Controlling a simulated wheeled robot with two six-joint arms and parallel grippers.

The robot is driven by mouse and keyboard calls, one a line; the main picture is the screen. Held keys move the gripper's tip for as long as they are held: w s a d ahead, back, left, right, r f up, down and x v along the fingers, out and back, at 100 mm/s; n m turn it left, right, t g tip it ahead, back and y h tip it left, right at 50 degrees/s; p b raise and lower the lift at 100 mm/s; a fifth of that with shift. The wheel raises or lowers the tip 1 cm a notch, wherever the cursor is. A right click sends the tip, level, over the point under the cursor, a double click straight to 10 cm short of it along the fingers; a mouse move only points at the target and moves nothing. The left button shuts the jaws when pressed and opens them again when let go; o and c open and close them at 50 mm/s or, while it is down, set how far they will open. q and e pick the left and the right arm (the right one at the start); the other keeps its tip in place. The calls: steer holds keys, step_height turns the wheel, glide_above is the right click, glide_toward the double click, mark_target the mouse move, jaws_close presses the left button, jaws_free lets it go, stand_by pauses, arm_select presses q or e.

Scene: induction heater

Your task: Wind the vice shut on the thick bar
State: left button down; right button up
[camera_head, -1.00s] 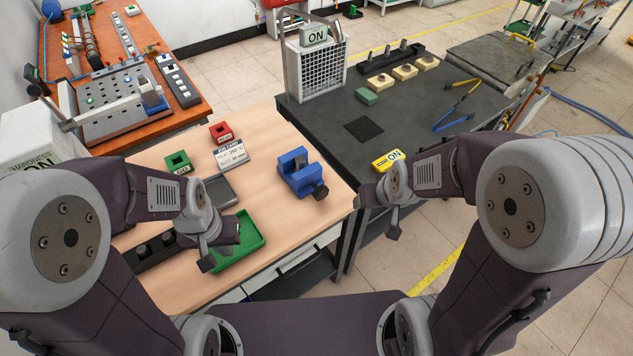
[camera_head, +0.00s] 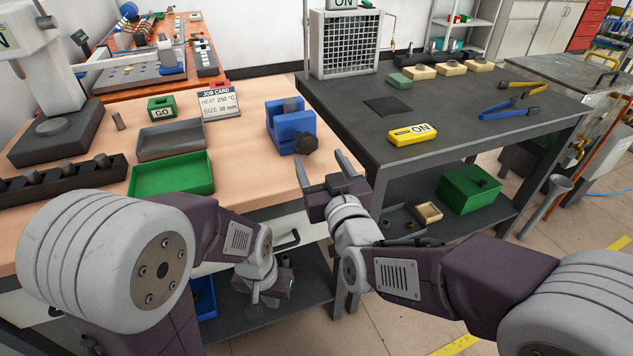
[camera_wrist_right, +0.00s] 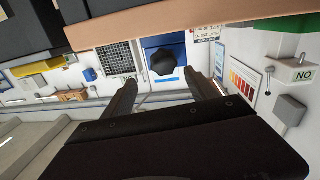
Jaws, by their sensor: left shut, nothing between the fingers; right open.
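The blue vice (camera_head: 288,128) stands near the bench's right front corner, its dark knob (camera_head: 306,144) facing the front. A grey piece (camera_head: 291,105) shows between its jaws, apparently a bar; how tightly it sits I cannot tell. My right gripper (camera_head: 324,162) is open and empty, just in front of and below the knob. In the right wrist view the knob (camera_wrist_right: 163,62) on the vice (camera_wrist_right: 152,46) lies between and beyond the open fingers (camera_wrist_right: 163,88), not touching them. My left gripper (camera_head: 264,300) is shut and empty, low before the bench.
The wooden bench (camera_head: 245,165) holds a green tray (camera_head: 172,175), a grey tray (camera_head: 172,138), a job card (camera_head: 218,104) and a black rack (camera_head: 65,182). The bench around the vice is clear.

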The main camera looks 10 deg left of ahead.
mark_target(307, 146)
steer(key=x, duration=0.6)
steer(key=b+x, duration=0.1)
steer(key=x, duration=0.1)
steer(key=shift+w+a+f, duration=0.15)
steer(key=shift+a+f, duration=0.15)
steer(key=shift+a, duration=0.25)
steer(key=c, duration=1.3)
arm_select(q)
steer(key=shift+f, duration=0.9)
arm_select(e)
steer(key=shift+c, duration=0.2)
arm_select(q)
steer(key=shift+f, duration=0.15)
